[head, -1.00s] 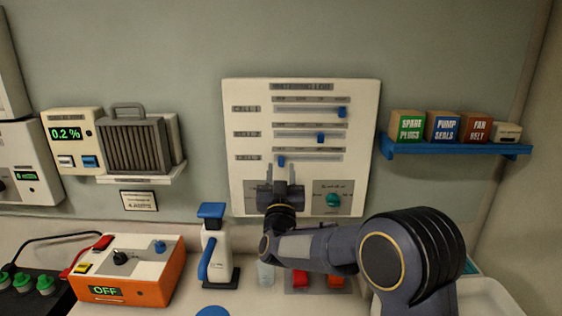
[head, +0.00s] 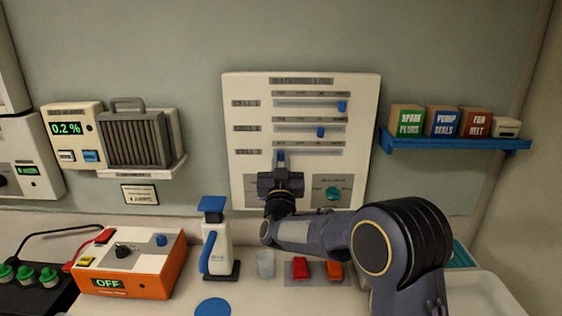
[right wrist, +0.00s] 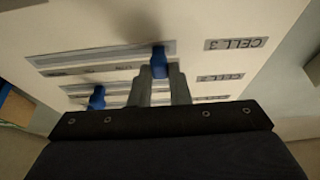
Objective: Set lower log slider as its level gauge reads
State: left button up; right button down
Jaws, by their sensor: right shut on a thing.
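The white log panel (head: 362,100) hangs on the wall with three horizontal slots, one above the other. The lower log slider, a blue knob (head: 281,154), sits near the left end of the lowest slot. My right gripper (head: 281,166) is shut on it, and its fingers partly hide the knob. In the right wrist view the same blue knob (right wrist: 160,62) sits between the two fingertips (right wrist: 160,75), beside an upside-down CELL 3 label. The middle knob (head: 320,132) is right of centre; the top knob (head: 342,106) is near the right end. No level gauge can be made out. My left gripper is out of view.
A green knob (head: 332,193) is on the panel's lower right. A blue shelf (head: 455,144) with boxes is to the right. Below stand a white bottle with a blue top (head: 216,245), a clear cup (head: 265,262) and an orange box (head: 135,265) reading OFF.

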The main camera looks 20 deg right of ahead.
jog(key=s+d+b, duration=0.1)
jog(key=d+b, duration=0.1)
jog(key=d, duration=0.1)
jog(key=d+b, duration=0.2)
jog(key=d, duration=0.1)
jog(key=s+d+b, duration=0.1)
jog(key=d+b, duration=0.1)
jog(key=d, duration=0.1)
jog(key=shift+s+f, duration=0.15)
jog(key=shift+s, duration=0.15)
jog(key=shift+s+d, duration=0.1)
jog(key=shift+d, duration=0.3)
jog(key=shift+r, duration=0.2)
jog(key=c, duration=1.4)
grip_release()
jog(key=shift+o, duration=0.2)
jog(key=shift+a, duration=0.1)
